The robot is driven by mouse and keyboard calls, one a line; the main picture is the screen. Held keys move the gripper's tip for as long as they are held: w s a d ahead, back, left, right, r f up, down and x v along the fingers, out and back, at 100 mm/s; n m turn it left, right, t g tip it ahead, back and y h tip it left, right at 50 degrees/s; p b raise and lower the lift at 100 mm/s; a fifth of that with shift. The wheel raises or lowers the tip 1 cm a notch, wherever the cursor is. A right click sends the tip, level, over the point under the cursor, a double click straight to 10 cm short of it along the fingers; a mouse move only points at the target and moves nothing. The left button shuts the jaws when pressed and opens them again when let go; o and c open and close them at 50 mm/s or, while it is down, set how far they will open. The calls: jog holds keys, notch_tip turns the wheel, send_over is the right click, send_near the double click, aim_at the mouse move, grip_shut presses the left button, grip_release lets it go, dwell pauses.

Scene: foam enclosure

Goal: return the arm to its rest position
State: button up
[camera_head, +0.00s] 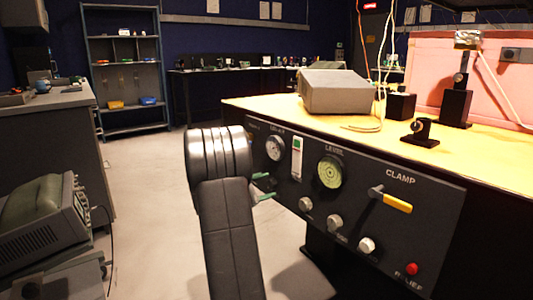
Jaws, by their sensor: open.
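My black arm (229,235) rises in the middle foreground of the head view, with a thick ribbed joint on top. My gripper (263,187) shows only in part, just right of that joint. Its two green-tipped fingers are apart, with nothing seen between them. They are in front of the left part of the dark control panel (430,205); I cannot tell how far from its face. The rest of the gripper is hidden behind my arm.
The panel bears gauges, several knobs, a yellow-handled clamp lever (391,200) and a red button (412,269). A yellow-topped bench (470,150) holds a grey box (337,92) and black mounts. A grey counter (50,125) and green-grey device (45,225) stand left. Floor (150,190) between is clear.

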jog(key=n+p, duration=0.6)
jog(key=shift+r+g+h+p, duration=0.2)
jog(key=shift+g+h+p, duration=0.1)
jog(key=shift+p, duration=0.05)
jog(key=n+p, duration=0.2)
jog(key=n, duration=0.2)
jog(key=shift+f+h+p, duration=0.15)
jog(key=shift+h+p, duration=0.2)
jog(key=shift+h, duration=0.05)
jog(key=shift+f+n, duration=0.1)
jog(key=shift+n, duration=0.4)
